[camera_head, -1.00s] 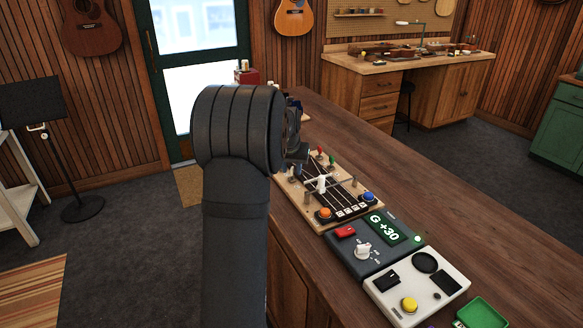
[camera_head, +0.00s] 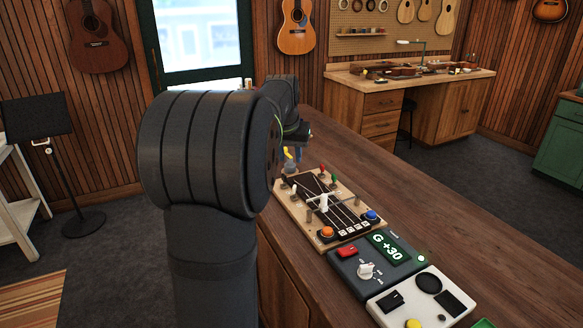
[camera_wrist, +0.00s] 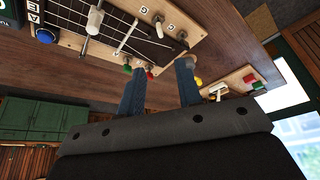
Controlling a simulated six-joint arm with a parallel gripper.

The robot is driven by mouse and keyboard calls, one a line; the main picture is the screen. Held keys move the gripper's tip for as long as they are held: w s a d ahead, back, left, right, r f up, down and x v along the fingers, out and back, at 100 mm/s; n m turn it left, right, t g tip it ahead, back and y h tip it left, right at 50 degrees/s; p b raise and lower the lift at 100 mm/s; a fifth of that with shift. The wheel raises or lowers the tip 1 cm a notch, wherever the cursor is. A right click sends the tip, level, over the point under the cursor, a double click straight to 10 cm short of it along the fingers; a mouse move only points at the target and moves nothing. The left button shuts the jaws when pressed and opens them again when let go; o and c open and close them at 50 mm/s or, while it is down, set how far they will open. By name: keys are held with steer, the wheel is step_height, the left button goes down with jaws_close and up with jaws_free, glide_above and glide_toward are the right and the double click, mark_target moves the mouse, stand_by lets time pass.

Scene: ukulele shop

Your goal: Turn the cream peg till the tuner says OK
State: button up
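The cream peg (camera_head: 293,188) stands at the left side of the far end of the wooden string board (camera_head: 347,233). In the wrist view, a pale-topped peg (camera_wrist: 182,36) near the C and G labels looks like it. My gripper (camera_wrist: 161,67) is open and empty, its two blue fingers apart beside the board's far end. The red peg (camera_wrist: 150,75) and green peg (camera_wrist: 127,69) show near one finger. In the head view, my arm largely hides the gripper. The tuner screen (camera_head: 388,247) reads G +30.
An orange button (camera_head: 327,232) and a blue button (camera_head: 372,214) sit at the board's near end. The tuner box has a red switch (camera_head: 347,251) and a white knob (camera_head: 366,270). A white box (camera_head: 424,300) stands nearer. The counter (camera_head: 440,225) is clear to the right.

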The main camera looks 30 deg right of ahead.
mark_target(294, 186)
steer(key=shift+v, duration=1.15)
steer(key=x, duration=1.7)
steer(key=shift+w+f, duration=0.1)
steer(key=shift+f, duration=0.15)
